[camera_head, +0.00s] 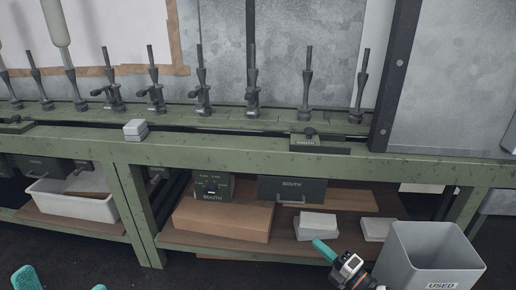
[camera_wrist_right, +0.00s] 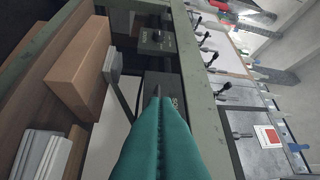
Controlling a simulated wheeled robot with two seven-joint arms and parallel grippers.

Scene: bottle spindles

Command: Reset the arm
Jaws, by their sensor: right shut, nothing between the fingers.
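My right gripper (camera_head: 323,247) shows at the bottom of the head view, its teal fingers pointing up and left in front of the lower shelf. In the right wrist view its two teal fingers (camera_wrist_right: 160,100) lie pressed together with nothing between them. My left gripper (camera_head: 62,283) is at the bottom left corner of the head view. Its two teal fingertips stand well apart with no object seen between them, and the rest is cut off by the frame.
A green bench (camera_head: 230,152) crosses the view with several dark spindles (camera_head: 252,85) along its back. A grey bin marked USED (camera_head: 415,262) stands right of my right gripper. A cardboard box (camera_head: 222,217) and white boxes (camera_head: 317,226) lie on the lower shelf. A white tub (camera_head: 70,204) is at left.

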